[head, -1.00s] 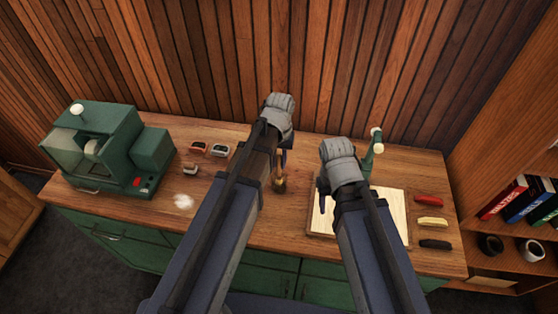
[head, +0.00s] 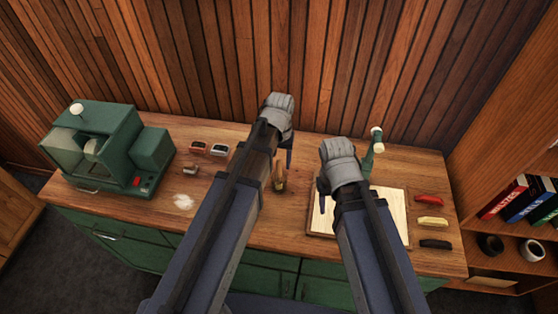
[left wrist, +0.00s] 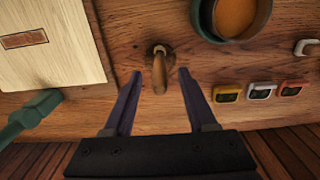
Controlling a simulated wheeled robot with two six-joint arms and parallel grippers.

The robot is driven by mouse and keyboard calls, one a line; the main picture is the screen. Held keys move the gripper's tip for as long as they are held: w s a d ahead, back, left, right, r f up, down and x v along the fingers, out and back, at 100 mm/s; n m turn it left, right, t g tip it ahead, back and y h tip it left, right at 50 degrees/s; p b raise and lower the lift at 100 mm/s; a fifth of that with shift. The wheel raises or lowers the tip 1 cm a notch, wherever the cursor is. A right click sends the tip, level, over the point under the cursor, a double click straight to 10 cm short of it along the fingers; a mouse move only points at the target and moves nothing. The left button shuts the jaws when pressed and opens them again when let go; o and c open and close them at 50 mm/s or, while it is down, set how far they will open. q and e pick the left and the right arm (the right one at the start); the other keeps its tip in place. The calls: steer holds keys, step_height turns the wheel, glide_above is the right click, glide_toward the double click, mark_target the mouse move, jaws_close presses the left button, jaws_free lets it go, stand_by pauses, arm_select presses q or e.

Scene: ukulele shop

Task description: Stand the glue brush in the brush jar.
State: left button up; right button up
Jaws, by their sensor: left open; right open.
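The glue brush (head: 279,174) has a tan wooden handle and stands roughly upright on the bench. In the left wrist view its handle (left wrist: 159,76) points up toward the camera, between and apart from the two fingertips. Its lower end meets a small, dark brownish round piece (left wrist: 153,50), which may be the brush jar; I cannot tell clearly. My left gripper (left wrist: 160,74) is open, with a finger on each side of the handle; in the head view it hangs just above the brush. My right gripper (head: 323,188) is open and empty above the pale board.
A green pot (left wrist: 268,22) of amber liquid sits near the brush; my left arm hides it in the head view. A green machine (head: 100,150) stands left. The pale board (head: 388,205), a green white-knobbed tool (head: 373,150) and coloured pieces (head: 430,200) lie right.

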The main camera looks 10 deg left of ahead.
arm_select(q)
steer(key=shift+w+r+p, duration=0.1)
steer(key=shift+r+p, duration=3.7)
steer(key=shift+r, duration=0.1)
arm_select(e)
step_height(320, 180, up, 8)
steer(key=shift+f, duration=0.15)
arm_select(q)
steer(key=shift+s+d+f+b, duration=0.1)
steer(key=shift+s+f+b, duration=0.1)
steer(key=shift+f+b, duration=0.15)
arm_select(e)
step_height(320, 180, down, 13)
steer(key=b, duration=1.2)
steer(key=shift+f+b, duration=0.15)
steer(key=shift+b, duration=0.2)
arm_select(q)
steer(key=s+d+f+m, duration=0.1)
steer(key=s+f, duration=0.3)
steer(key=s+d+f+m, duration=0.1)
steer(key=s+d+f, duration=0.1)
steer(key=s+f, duration=0.2)
steer(key=s+d+f+m+y, duration=0.1)
steer(key=s+d+f, duration=0.1)
steer(key=s+f, duration=0.2)
steer(key=shift+s+f+m, duration=0.35)
steer(key=shift+f+m, duration=0.05)
steer(key=shift+f, duration=0.05)
arm_select(e)
steer(key=shift+f, duration=0.15)
